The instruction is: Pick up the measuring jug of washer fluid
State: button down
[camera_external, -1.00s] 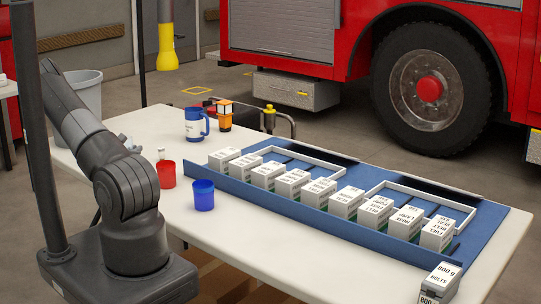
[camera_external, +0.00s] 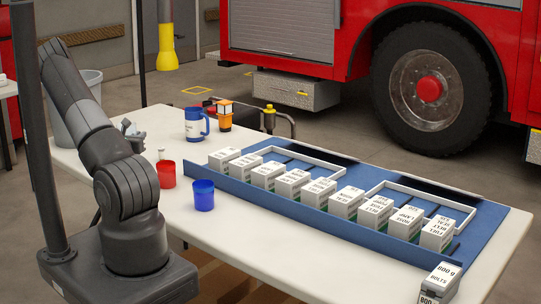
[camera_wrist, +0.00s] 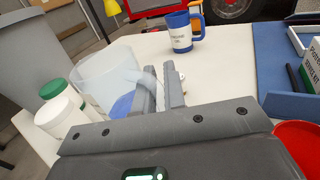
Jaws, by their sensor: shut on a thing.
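The measuring jug (camera_wrist: 100,73) is a clear, pale vessel with blue washer fluid (camera_wrist: 122,104) low inside, at the left of the wrist view. My gripper (camera_wrist: 161,84) is shut on its handle at the jug's right side. In the external view my gripper (camera_external: 131,130) shows in part behind my arm, over the far left of the table. The jug is hidden there by my arm. I cannot tell how far the jug is from the tabletop.
White bottles, one green-capped (camera_wrist: 55,88), stand left of the jug by a grey bin (camera_wrist: 40,50). A blue mug (camera_external: 197,124), red cup (camera_external: 166,174) and blue cup (camera_external: 204,195) stand on the table (camera_external: 235,228). A blue tray (camera_external: 300,205) holds several white boxes.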

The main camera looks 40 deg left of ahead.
jog(key=w+d+r, duration=0.3)
jog(key=d+r, duration=0.2)
jog(key=d, duration=0.4)
jog(key=shift+w+r, duration=0.15)
jog(key=shift+r, duration=0.2)
